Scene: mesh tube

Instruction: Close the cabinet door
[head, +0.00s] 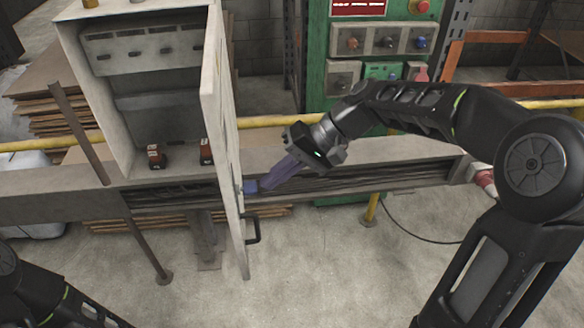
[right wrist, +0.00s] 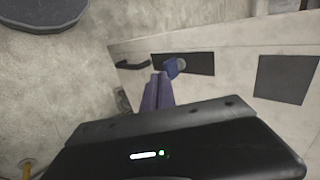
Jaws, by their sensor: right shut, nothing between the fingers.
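The grey metal cabinet (head: 92,75) stands at the left with its front open. Its door (head: 222,120) is swung out toward me and seen nearly edge-on. My left gripper is out of view.
A grey cable trough (head: 400,178) and a yellow rail (head: 262,121) run behind the door. A green control panel (head: 385,70) stands to the right of the cabinet. Small brown-black parts (head: 156,157) sit inside the cabinet. The floor (head: 310,270) in front is clear.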

